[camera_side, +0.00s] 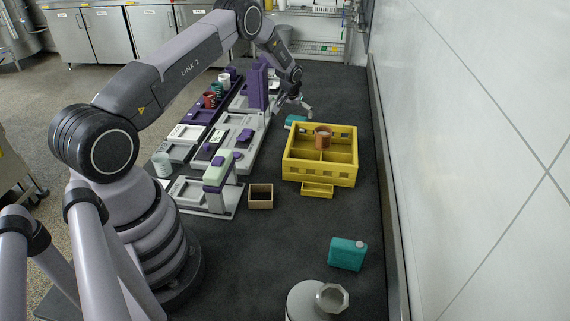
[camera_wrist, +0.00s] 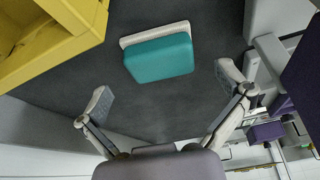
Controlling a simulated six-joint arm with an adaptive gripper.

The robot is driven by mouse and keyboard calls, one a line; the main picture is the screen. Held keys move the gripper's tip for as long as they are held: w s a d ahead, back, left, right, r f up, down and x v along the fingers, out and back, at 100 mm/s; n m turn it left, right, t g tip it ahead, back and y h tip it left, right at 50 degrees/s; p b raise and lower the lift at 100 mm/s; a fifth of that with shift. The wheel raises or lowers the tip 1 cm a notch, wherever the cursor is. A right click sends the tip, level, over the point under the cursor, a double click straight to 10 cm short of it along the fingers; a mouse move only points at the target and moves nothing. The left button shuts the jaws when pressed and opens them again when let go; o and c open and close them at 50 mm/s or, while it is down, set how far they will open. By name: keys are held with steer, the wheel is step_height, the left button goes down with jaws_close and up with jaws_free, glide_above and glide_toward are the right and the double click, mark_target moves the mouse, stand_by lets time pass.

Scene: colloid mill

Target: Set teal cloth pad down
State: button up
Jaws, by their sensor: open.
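The teal cloth pad (camera_wrist: 160,59) lies on the dark work surface, with a white strip along one edge in the wrist view. In the side view the pad (camera_side: 295,121) shows behind the yellow crate, partly hidden. My gripper (camera_wrist: 160,85) is open, its two fingers spread wide on either side of the view, and nothing is between them. In the side view my gripper (camera_side: 294,107) is just above and beside the pad; whether it touches the pad cannot be told.
The yellow crate (camera_side: 348,172) holds a brown cup (camera_side: 323,138). A purple and grey machine with trays (camera_side: 235,160) stands to the left. A small brown box (camera_side: 261,196), a teal canister (camera_side: 347,254) and a metal vessel (camera_side: 318,303) stand nearer. The dark surface between them is clear.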

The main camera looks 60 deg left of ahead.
mark_target(296, 119)
steer(key=x, duration=0.3)
steer(key=shift+f, duration=0.25)
